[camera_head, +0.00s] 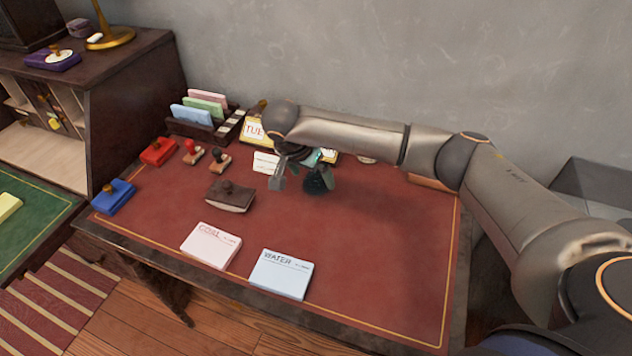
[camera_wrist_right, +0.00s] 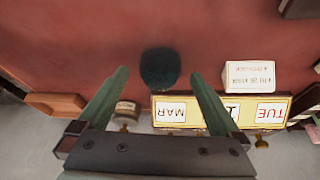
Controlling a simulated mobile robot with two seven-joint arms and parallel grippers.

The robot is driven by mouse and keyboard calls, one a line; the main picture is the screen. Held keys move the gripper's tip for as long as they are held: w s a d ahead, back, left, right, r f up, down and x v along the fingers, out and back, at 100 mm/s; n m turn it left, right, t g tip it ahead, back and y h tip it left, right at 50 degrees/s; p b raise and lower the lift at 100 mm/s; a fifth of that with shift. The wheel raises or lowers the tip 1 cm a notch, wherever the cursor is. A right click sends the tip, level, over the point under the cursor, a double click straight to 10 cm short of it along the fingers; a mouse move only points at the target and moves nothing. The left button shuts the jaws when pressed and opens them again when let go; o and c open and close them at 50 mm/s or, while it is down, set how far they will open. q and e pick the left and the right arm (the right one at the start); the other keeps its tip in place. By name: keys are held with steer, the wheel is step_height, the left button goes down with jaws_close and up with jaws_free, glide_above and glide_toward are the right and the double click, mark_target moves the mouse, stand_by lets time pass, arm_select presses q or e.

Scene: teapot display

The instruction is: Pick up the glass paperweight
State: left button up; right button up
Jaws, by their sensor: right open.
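The glass paperweight (camera_wrist_right: 160,68) is a dark, teal-black round thing on the red desk top. In the head view the paperweight (camera_head: 314,186) is partly hidden by my right gripper (camera_head: 301,181), which hangs over it from the right arm. In the right wrist view my right gripper (camera_wrist_right: 160,74) is open, and the paperweight appears between its two green-padded fingertips with a gap on each side. I cannot tell how far the fingertips are above the desk. My left gripper is not in view.
A yellow calendar block (camera_wrist_right: 224,110) and a small white card (camera_wrist_right: 249,76) stand close to the right gripper. Two note pads (camera_head: 281,274) lie in front. The desk's right side is clear.

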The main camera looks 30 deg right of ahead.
mark_target(313, 177)
steer(key=shift+x, duration=1.55)
steer(key=shift+r, duration=0.1)
steer(key=c, duration=1.6)
steer(key=shift+r, duration=0.15)
